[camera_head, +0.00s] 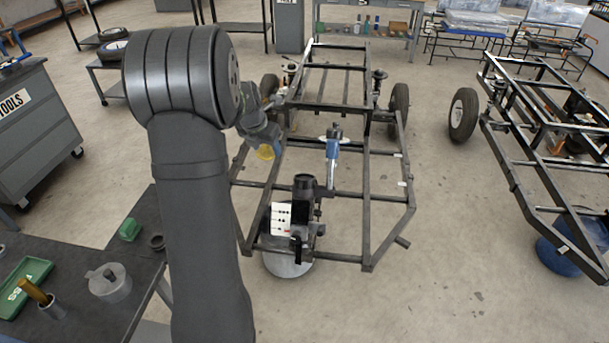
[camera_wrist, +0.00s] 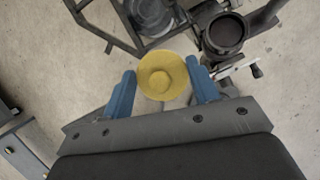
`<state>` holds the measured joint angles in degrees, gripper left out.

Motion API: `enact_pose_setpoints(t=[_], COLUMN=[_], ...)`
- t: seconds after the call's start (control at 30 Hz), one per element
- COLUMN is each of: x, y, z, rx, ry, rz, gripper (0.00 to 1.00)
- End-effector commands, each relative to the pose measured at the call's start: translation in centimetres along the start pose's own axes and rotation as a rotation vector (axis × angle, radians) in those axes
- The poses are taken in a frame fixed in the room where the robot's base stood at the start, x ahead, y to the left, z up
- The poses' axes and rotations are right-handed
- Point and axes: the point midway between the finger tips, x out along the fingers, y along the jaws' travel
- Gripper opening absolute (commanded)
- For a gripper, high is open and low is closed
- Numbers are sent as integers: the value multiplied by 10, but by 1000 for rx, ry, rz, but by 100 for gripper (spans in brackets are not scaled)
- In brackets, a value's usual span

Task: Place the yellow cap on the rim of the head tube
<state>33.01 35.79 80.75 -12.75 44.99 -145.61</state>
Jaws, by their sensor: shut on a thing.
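The yellow cap (camera_head: 265,152) is held at the end of my arm in the head view. In the wrist view the yellow cap (camera_wrist: 163,77) is round with a raised middle, and it sits between the two blue fingers of my gripper (camera_wrist: 162,80). My gripper is shut on it. A black open-topped tube (camera_head: 304,183), which looks like the head tube, stands upright at the front of the frame. In the wrist view the tube's round rim (camera_wrist: 226,32) is to the upper right of the cap, apart from it. The gripper is left of and above the tube in the head view.
The dark tubular frame (camera_head: 374,225) surrounds the tube. A blue upright part (camera_head: 333,150) with a white disc stands behind it. A bench (camera_head: 100,318) with a green tray (camera_head: 25,280) is at lower left. Another frame (camera_head: 520,185) is at right. Open floor lies between.

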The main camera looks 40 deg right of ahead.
Motion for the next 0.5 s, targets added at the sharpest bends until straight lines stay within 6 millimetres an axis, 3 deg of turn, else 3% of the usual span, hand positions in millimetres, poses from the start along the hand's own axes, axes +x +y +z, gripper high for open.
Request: enact_pose_setpoints(t=[0.03, 0.2, 0.33, 0.5], x=[0, -2, -3, 6], y=[-23, -76, -99, -109], z=[10, 29, 36, 35], rx=[10, 7, 4, 0], ry=[-5, -16, -23, -23], rz=[-1, -1, -1, -2], gripper=[33, 33, 33, 33])
